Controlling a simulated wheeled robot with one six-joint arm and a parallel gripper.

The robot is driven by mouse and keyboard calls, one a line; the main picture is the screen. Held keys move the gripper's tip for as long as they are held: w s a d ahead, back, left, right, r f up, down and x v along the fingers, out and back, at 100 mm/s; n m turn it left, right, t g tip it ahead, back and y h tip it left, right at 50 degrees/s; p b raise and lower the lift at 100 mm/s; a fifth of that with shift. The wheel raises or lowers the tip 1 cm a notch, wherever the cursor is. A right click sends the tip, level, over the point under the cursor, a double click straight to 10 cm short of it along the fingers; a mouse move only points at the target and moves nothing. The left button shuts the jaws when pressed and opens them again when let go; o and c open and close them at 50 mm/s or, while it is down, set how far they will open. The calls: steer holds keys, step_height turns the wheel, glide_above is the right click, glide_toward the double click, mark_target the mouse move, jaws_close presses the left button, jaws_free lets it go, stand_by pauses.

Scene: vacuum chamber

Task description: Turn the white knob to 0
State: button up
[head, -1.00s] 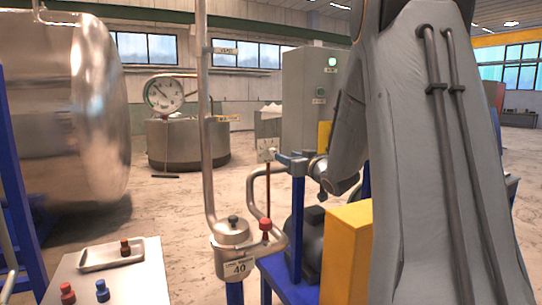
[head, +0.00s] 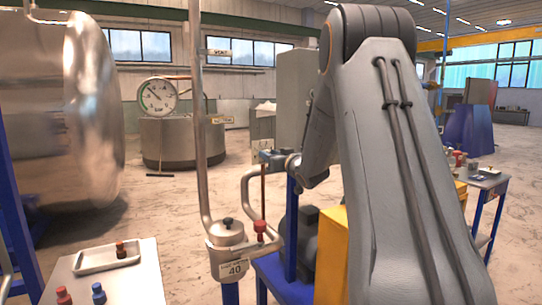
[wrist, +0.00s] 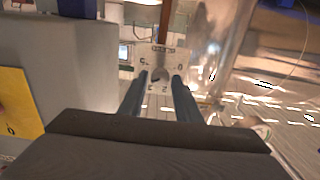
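A pale dial plate (wrist: 148,56) with numbers around it stands ahead in the wrist view; a 0 shows on its right side. A small greyish-white round knob (wrist: 160,74) sits at its middle; I cannot read where it points. My gripper (wrist: 161,78) is open, its two dark blue fingers apart, with the knob seen in the gap between them. I cannot tell how far the tips are from the plate.
A bent steel pipe with a pot marked 40 (head: 233,268) and a red-capped valve (head: 260,228) stand left of my arm. A yellow box (head: 331,255) and blue post (head: 291,220) are close below it. A tray (head: 108,257) lies on the left table.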

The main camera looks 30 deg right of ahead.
steer(key=shift+d, duration=0.1)
steer(key=c, duration=0.6)
steer(key=shift+c, duration=0.2)
